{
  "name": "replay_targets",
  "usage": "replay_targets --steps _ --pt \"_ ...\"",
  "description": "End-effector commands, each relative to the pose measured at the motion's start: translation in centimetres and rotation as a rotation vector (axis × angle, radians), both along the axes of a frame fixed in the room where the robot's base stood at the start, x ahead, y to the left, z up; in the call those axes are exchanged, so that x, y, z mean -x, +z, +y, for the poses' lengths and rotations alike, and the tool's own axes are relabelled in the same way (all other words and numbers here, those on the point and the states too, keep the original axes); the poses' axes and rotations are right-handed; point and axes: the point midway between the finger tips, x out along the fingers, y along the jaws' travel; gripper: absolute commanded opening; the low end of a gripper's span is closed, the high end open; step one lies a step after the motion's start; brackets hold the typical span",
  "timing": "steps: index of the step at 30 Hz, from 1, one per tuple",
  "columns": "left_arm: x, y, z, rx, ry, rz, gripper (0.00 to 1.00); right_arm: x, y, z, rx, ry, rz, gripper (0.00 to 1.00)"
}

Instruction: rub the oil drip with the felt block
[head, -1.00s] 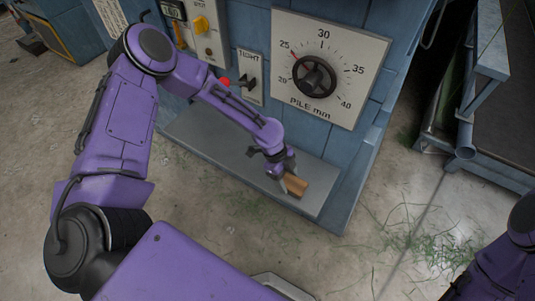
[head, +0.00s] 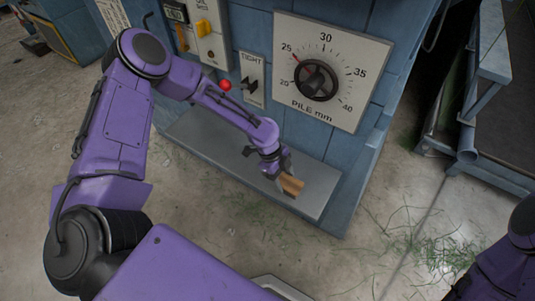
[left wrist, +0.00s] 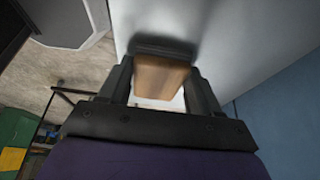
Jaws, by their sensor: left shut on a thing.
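My left gripper (head: 281,174) is shut on the felt block (head: 291,186), which has a tan wooden body. In the left wrist view the block (left wrist: 160,76) sits between the two fingers, with its dark grey felt side against or very close to the pale metal ledge (head: 225,150). I cannot tell if felt and ledge touch. I see no oil drip on the bare parts of the ledge; the block and gripper cover part of it. My right gripper is not in view; only a purple part of my right arm shows at the lower right.
A blue metal frame (head: 495,176) stands at the right. Grass clippings (head: 435,248) lie on the concrete floor.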

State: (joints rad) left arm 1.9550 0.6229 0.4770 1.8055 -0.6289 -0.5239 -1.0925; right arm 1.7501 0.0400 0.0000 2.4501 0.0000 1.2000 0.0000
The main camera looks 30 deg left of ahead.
Motion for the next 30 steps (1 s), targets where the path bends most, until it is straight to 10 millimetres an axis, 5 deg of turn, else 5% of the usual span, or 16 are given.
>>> replay_targets --steps 18,30 --pt "-0.2 0.1 5.2 0.000 -0.008 0.002 0.35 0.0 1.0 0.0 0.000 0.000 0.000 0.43" --pt "-0.3 4.9 4.8 0.000 -0.013 0.001 0.35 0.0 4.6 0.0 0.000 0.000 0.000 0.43"
